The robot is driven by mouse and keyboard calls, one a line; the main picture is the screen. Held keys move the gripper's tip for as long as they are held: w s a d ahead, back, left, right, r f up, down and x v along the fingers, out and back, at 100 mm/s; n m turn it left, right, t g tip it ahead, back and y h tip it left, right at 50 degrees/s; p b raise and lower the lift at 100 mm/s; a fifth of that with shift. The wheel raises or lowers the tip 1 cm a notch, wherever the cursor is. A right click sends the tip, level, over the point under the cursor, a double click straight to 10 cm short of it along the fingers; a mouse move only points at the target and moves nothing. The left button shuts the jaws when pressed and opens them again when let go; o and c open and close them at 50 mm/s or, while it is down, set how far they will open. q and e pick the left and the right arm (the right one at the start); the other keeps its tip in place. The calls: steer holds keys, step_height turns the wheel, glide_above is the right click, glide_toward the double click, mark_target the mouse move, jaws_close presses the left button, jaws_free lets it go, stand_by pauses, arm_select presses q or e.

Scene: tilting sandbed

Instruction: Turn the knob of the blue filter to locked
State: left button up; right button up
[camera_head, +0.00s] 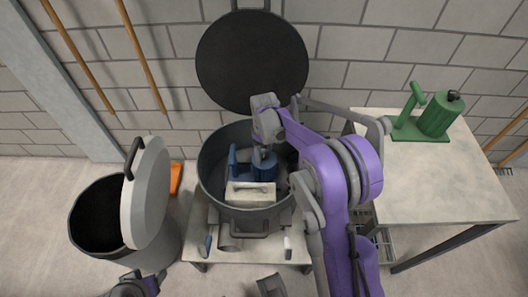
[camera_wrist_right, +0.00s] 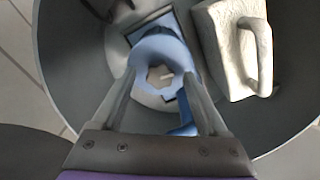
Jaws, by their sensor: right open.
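The blue filter (camera_head: 264,172) stands inside a large grey pot (camera_head: 215,187), with its upright blue handle at its left. My right gripper (camera_head: 264,146) points down over the filter's top and hides its knob in the head view. In the right wrist view, the open fingers of my right gripper (camera_wrist_right: 161,80) straddle a light blue ring-shaped part of the blue filter (camera_wrist_right: 163,52). A small pale bar shows in the ring's opening. I cannot tell whether the fingers touch it or how the knob is set. Part of my left arm shows at the bottom left, its jaws unclear.
A white block with a handle (camera_head: 250,192) sits in the pot beside the filter; it also shows in the wrist view (camera_wrist_right: 218,45). The round dark lid (camera_head: 252,60) stands open behind. A bin (camera_head: 80,240) is at left. A green filter (camera_head: 438,118) stands on the right table (camera_head: 440,190).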

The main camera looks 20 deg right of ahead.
jaws_close()
stand_by(0.5)
